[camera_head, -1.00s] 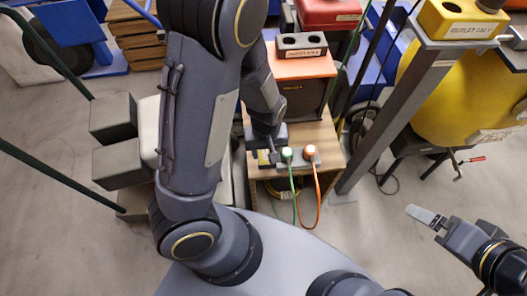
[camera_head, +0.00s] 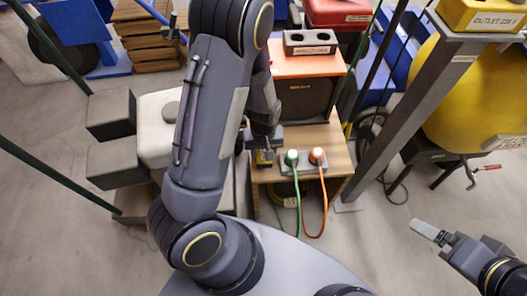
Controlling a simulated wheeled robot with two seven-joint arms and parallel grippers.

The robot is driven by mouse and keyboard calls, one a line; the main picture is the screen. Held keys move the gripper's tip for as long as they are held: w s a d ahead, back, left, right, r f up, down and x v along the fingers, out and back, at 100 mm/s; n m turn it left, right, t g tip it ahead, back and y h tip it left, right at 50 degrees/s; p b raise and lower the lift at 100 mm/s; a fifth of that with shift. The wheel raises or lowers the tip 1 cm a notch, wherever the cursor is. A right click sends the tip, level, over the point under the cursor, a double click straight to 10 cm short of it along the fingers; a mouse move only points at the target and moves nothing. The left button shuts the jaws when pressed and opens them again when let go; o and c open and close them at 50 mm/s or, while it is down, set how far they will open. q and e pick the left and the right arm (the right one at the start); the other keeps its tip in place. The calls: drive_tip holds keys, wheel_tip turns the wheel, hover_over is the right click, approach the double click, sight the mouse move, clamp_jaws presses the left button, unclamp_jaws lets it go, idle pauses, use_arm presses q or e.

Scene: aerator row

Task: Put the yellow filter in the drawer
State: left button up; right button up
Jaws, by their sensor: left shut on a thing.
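My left gripper (camera_head: 263,146) reaches down over the wooden stand, left of the power strip, largely hidden by my own arm. It is shut on a small yellowish, dark-edged piece (camera_head: 263,158), which looks like the yellow filter; only part of it shows. A dark cabinet with an orange top (camera_head: 305,95) stands behind the strip; whether its front is the drawer, I cannot tell. My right gripper (camera_head: 429,232) is at the lower right over bare floor, away from the stand. Its fingers overlap, so its opening is unclear.
The power strip (camera_head: 289,168) carries a green and an orange plug, with cables hanging over the front of the wooden stand (camera_head: 333,160). A grey post (camera_head: 408,115) rises to the right of the stand. A yellow tank (camera_head: 463,105) is farther right.

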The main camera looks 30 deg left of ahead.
use_arm(q)
drive_tip(key=shift+f, duration=0.1)
drive_tip(key=shift+f, duration=0.15)
drive_tip(key=o, duration=0.8)
drive_tip(key=shift+c, duration=0.2)
